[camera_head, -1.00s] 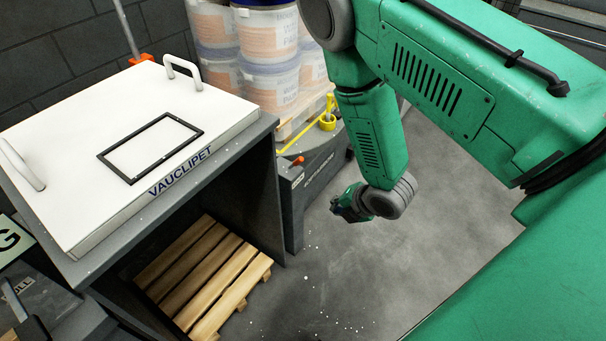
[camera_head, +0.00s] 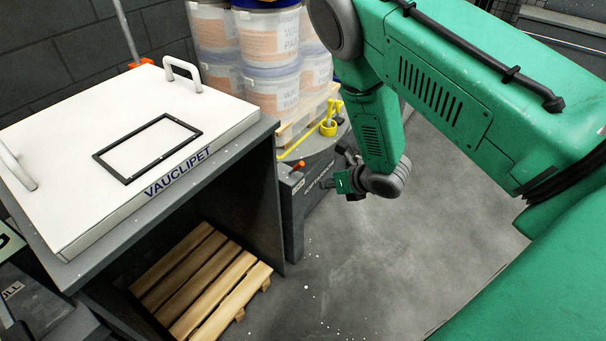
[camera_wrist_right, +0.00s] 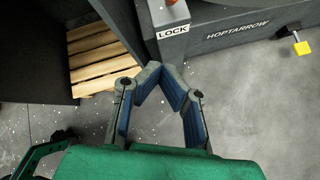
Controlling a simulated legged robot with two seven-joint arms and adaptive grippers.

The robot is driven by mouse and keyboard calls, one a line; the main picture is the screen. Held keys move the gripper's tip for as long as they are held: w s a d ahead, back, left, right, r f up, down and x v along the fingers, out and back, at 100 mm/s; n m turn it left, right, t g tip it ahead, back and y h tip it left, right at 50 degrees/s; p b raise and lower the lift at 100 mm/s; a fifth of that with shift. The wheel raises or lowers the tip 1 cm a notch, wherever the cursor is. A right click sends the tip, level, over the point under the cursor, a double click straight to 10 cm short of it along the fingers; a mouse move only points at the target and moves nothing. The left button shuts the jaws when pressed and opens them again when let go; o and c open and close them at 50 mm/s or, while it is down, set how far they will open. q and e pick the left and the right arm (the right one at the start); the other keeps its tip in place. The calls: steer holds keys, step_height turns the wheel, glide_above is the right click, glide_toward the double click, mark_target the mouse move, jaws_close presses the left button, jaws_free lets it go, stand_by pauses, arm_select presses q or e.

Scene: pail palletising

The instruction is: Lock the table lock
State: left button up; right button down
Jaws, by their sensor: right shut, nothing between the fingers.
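The table lock shows as a small red-orange handle (camera_head: 299,163) on the near corner of the dark grey turntable base. In the right wrist view, its orange end (camera_wrist_right: 171,2) is cut by the top edge, above a white LOCK label (camera_wrist_right: 172,32). My right gripper (camera_head: 343,181) is right of the lock, apart from it, over the base's front side. In the right wrist view, its blue-padded fingers (camera_wrist_right: 162,72) come together at the tips, empty, below the label. My left gripper is in neither view.
A white-topped VAUCLIPET table (camera_head: 75,215) with handles stands left, a wooden pallet (camera_head: 200,280) beneath it. A yellow fitting (camera_head: 328,128) sits on the base. Grey floor (camera_head: 400,270) is open in front.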

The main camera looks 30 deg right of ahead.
mark_target(295, 169)
steer(key=w+f+b, duration=0.3)
steer(key=w+f, duration=0.1)
steer(key=w, duration=0.5)
steer(key=shift+w+a+b, duration=0.3)
steer(key=shift+r, duration=0.1)
